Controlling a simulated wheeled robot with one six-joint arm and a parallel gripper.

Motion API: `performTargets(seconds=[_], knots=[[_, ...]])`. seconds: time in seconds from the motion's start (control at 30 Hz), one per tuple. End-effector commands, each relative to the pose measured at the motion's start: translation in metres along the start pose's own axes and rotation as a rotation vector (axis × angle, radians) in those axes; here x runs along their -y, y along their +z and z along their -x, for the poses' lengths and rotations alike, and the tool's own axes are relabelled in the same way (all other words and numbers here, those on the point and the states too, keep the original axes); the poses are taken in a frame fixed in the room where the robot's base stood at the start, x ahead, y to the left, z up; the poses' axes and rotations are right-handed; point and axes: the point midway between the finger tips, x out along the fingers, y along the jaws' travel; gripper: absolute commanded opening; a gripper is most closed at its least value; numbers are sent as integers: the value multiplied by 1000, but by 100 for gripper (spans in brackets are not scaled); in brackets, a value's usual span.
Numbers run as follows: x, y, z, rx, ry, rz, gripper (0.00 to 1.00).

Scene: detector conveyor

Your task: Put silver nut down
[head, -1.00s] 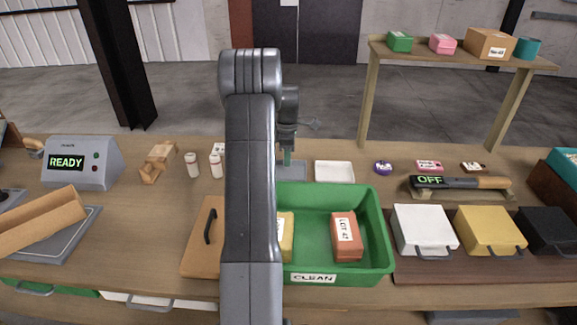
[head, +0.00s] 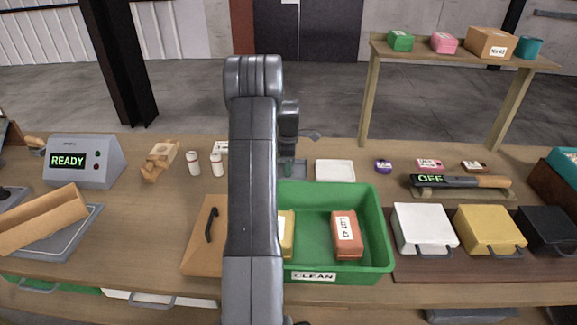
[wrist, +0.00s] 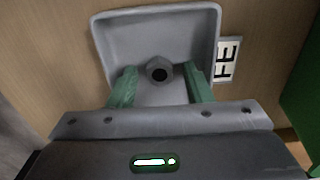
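The silver nut (wrist: 158,72) shows in the wrist view, over the floor of a grey tray (wrist: 205,30). My gripper (wrist: 160,85) has its two green fingers on either side of the nut, with a visible gap on each side, so it is open. The nut appears to lie in the tray. In the head view my gripper (head: 287,168) is at the grey tray (head: 301,170), which my arm partly hides. The nut cannot be made out there.
A white tray (head: 335,171) stands just right of the grey one. A green bin (head: 380,235) with boxes is in front. Two small white bottles (head: 205,165) stand to the left. A label reading "FE" (wrist: 228,60) lies beside the grey tray.

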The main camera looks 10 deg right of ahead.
Motion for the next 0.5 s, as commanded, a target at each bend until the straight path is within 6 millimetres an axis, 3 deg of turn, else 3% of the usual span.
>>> performTargets(seconds=[0.27, 0.5], knots=[[0, 0, 7, 0, 1, 0, 45], [-1, 0, 51, 0, 6, 0, 45]])
